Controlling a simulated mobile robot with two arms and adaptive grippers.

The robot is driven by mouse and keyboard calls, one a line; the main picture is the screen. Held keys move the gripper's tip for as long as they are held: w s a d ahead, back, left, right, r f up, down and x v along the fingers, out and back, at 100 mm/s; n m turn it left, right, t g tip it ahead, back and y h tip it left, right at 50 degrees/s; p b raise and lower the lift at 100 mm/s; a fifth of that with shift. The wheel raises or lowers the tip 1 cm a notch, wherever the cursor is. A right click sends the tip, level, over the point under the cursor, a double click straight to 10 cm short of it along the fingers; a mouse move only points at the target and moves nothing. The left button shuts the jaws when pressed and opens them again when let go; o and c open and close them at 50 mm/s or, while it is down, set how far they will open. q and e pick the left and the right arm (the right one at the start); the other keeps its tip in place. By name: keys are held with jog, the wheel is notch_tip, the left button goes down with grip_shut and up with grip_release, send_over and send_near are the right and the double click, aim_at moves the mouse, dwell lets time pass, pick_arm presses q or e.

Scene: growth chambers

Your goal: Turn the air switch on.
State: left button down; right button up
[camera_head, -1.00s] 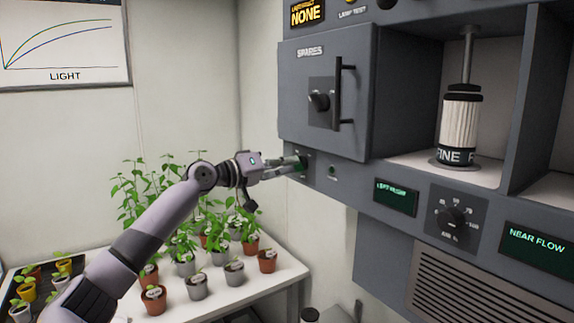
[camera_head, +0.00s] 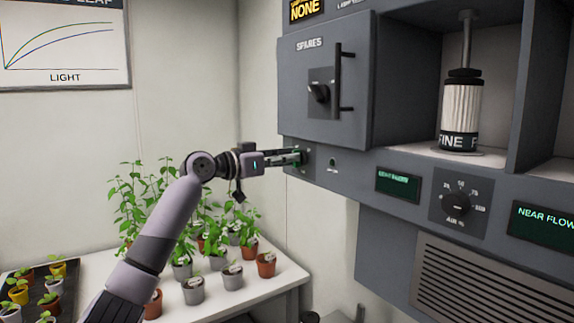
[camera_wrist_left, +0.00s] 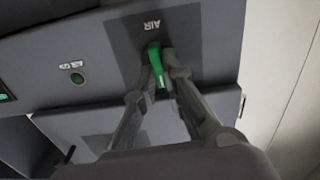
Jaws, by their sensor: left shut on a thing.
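The air switch is a small green lever (camera_wrist_left: 155,62) on a dark plate marked AIR (camera_wrist_left: 151,24), seen in the left wrist view. My left gripper (camera_wrist_left: 161,78) has a finger on each side of the lever and is shut on it. In the head view my left gripper (camera_head: 298,158) reaches the panel's lower left corner, below the SPARES door. There the fingers mostly hide the lever. The small round green lamp beside the switch shows in the head view (camera_head: 332,162) and in the left wrist view (camera_wrist_left: 77,78); it looks dark green. My right gripper is not in view.
The closed SPARES door (camera_head: 322,95) with its handle (camera_head: 339,90) is just above my gripper. A dial (camera_head: 457,203) and dark displays (camera_head: 397,185) sit to the right. Potted plants (camera_head: 222,255) stand on a white table below my arm.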

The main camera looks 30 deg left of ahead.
pick_arm(q)
jog(key=m+b, duration=0.1)
jog(key=m, duration=0.3)
jog(key=m+b, duration=0.1)
jog(key=m, duration=0.4)
jog(key=shift+s+d+f+b, duration=0.1)
jog(key=shift+d+f+b, duration=0.1)
jog(key=shift+b, duration=0.15)
jog(key=shift+m, duration=0.5)
jog(key=c, duration=1.7)
grip_release()
jog(key=shift+r, duration=0.1)
jog(key=v, duration=1.2)
